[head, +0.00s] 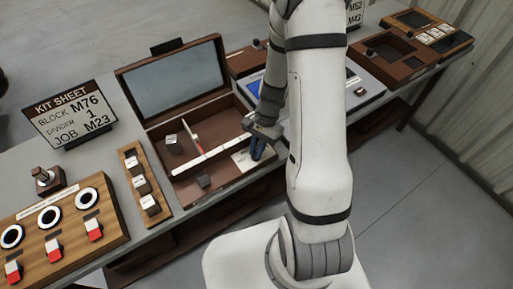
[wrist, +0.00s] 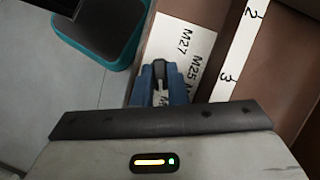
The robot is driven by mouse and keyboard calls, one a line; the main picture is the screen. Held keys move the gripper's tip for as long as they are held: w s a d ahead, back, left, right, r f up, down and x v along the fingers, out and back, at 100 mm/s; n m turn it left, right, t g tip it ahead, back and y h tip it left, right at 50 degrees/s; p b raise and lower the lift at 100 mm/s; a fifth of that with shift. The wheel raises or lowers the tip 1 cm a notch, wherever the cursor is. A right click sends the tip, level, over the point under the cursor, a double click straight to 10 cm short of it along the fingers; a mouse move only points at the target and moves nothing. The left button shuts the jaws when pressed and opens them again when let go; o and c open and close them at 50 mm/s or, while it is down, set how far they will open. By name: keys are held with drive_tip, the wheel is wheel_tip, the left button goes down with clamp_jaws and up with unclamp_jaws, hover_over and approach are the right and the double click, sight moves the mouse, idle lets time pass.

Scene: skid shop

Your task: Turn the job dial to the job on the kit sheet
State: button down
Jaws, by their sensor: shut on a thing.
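The kit sheet (head: 71,115) stands at the left and reads BLOCK M76, DIVIDER 1, JOB M23. The job dial's white label card (head: 244,159) lies at the right front of the open wooden case (head: 208,188). In the wrist view the card (wrist: 187,43) shows M27, M25 and a partly hidden label. My gripper (head: 257,149) is over the card, its blue fingers (wrist: 160,84) shut on the dark dial knob (wrist: 160,68). The knob is mostly hidden by the fingers, so I cannot tell which job it points to.
A white numbered strip (wrist: 232,58) runs beside the card. The case holds a dark block (head: 174,144) and a divider. A block rack (head: 145,186) and a board with red switches (head: 60,229) stand left. My arm hides part of the bench.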

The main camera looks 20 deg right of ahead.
drive_tip(key=shift+n, duration=0.4)
drive_tip(key=n+g+h+b, duration=0.1)
drive_tip(key=n, duration=0.2)
drive_tip(key=shift+w+a+n, duration=0.1)
drive_tip(key=shift+n, duration=0.2)
drive_tip(key=shift+a+n+g+h+b, duration=0.15)
drive_tip(key=shift+n+h, duration=0.35)
drive_tip(key=shift+n, duration=0.6)
drive_tip(key=shift+d+n+g+h+b, duration=0.2)
drive_tip(key=shift+n+h, duration=0.3)
drive_tip(key=shift+n, duration=0.6)
drive_tip(key=c, duration=1.4)
unclamp_jaws()
drive_tip(key=shift+c, duration=0.2)
drive_tip(key=shift+w+r, duration=0.1)
drive_tip(key=v, duration=0.7)
drive_tip(key=shift+r+b, duration=0.3)
drive_tip(key=shift+b, duration=0.1)
